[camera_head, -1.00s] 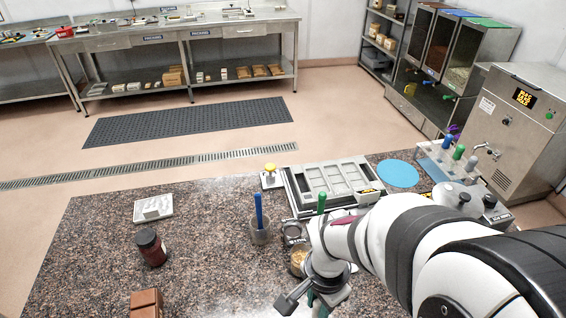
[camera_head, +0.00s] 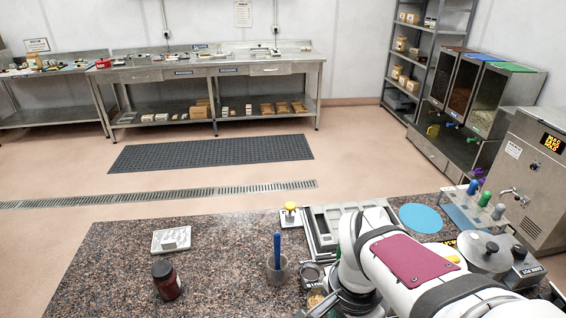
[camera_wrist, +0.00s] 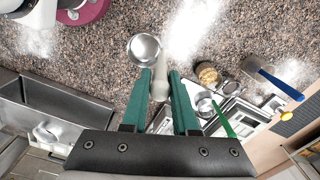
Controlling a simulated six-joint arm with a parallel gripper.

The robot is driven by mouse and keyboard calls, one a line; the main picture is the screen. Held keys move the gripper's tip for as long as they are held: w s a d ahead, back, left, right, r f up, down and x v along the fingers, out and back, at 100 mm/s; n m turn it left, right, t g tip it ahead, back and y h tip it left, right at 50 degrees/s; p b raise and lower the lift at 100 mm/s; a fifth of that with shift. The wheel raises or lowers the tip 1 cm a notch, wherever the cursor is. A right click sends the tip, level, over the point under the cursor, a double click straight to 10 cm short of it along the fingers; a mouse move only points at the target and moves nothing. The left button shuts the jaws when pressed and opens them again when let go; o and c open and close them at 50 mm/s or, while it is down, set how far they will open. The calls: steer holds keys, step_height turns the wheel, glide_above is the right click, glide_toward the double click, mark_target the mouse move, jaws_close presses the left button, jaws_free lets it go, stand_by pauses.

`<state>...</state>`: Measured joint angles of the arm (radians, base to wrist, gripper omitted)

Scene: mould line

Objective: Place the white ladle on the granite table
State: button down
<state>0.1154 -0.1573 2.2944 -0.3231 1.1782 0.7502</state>
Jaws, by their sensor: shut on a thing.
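In the wrist view, my gripper (camera_wrist: 160,88) has two green fingers closed on the white handle of the ladle (camera_wrist: 160,70). The ladle's round metal bowl sticks out beyond the fingertips, over the speckled granite. The lower part of the handle is hard to see between the fingers. The granite table (camera_head: 110,255) fills the lower part of the head view; its surface also shows in the wrist view (camera_wrist: 100,65). In the head view my arm hides the fingers and the ladle.
A tray frame (camera_head: 322,238), a blue disc (camera_head: 421,218) and a pot (camera_head: 485,252) are farther right. Granite is bare at the left.

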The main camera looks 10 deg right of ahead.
steer(key=w+a+r+n, duration=0.2)
steer(key=w+r+n, duration=0.5)
steer(key=w+n, duration=0.4)
steer(key=n, duration=0.2)
steer(key=shift+a+r+n, duration=0.3)
steer(key=shift+a+r, duration=0.05)
steer(key=s+d+f+m, duration=0.8)
steer(key=s+d+m, duration=0.2)
steer(key=m, duration=0.7)
step_height(320, 180, down, 8)
steer(key=m, duration=0.1)
steer(key=shift+s+a, duration=0.15)
steer(key=shift+s, duration=0.3)
steer(key=shift+f, duration=0.1)
